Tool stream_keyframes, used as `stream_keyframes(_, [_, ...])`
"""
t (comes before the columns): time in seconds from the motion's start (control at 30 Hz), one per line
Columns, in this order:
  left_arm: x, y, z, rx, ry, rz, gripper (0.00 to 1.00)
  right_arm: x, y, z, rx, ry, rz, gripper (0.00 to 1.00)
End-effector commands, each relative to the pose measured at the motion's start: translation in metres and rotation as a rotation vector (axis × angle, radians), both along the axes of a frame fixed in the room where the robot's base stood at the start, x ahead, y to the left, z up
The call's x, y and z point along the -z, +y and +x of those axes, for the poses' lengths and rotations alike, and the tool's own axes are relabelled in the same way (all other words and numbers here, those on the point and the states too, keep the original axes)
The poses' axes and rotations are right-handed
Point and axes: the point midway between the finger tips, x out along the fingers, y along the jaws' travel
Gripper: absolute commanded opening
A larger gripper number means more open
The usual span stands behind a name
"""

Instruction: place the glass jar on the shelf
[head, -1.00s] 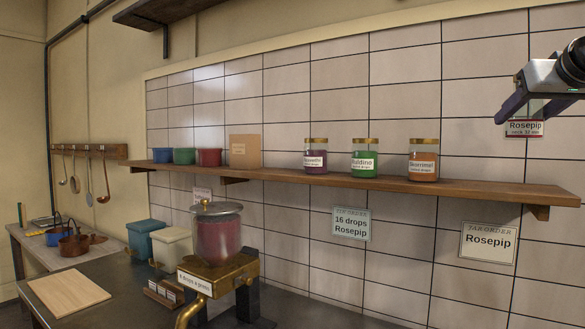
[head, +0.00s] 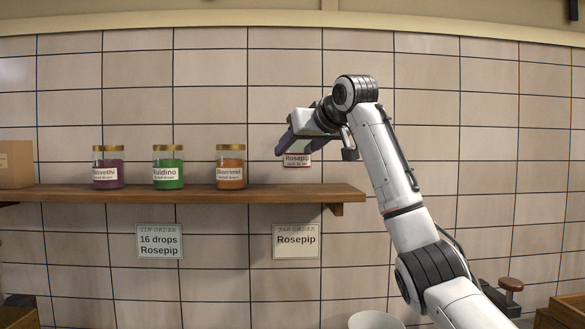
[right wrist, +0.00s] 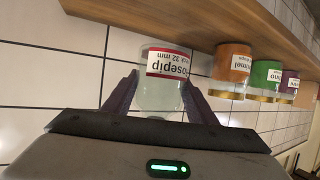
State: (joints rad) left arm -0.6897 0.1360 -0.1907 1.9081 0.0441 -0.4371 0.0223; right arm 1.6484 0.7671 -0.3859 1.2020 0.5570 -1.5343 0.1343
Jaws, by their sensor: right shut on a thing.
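The glass jar (right wrist: 160,98) is clear, with a white label reading "Rosepip". In the head view only its label (head: 297,160) shows well, above the right part of the shelf. My right gripper (head: 294,146) reaches in from above right and is shut on the jar. In the right wrist view its two dark fingers grip the jar's sides, and the jar looks upright. The wooden shelf (head: 270,192) runs along the tiled wall and also shows in the right wrist view (right wrist: 215,24). A small gap shows between label and shelf; whether the base touches is unclear. My left gripper is out of view.
Purple (head: 108,168), green (head: 168,167) and orange (head: 230,167) lidded jars stand on the shelf to the left of the held jar. A tan box (head: 16,164) is further left. The shelf right of the orange jar looks free. Two order signs hang below.

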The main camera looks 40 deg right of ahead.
Motion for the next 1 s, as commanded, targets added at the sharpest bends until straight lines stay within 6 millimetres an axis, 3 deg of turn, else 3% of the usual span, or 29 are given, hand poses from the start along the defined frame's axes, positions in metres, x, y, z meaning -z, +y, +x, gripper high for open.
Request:
stream_keyframes(0.33, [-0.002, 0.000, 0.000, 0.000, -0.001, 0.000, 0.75, 0.040, 0.000, 0.000, 0.000, -0.002, -0.003, 0.23])
stream_keyframes(0.77, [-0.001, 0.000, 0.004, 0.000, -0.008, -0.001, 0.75, 0.047, 0.000, 0.000, -0.001, -0.004, -0.001, 0.23])
stream_keyframes(0.8, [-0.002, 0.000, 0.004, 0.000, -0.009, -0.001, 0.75, 0.047, 0.000, 0.000, -0.001, -0.002, 0.000, 0.57])
stream_keyframes(0.9, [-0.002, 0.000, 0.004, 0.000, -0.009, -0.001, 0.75, 0.047, 0.000, 0.000, -0.001, -0.001, 0.000, 0.71])
stream_keyframes(1.0, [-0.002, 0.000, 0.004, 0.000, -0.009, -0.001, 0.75, 0.046, 0.000, 0.000, -0.001, -0.001, 0.000, 0.71])
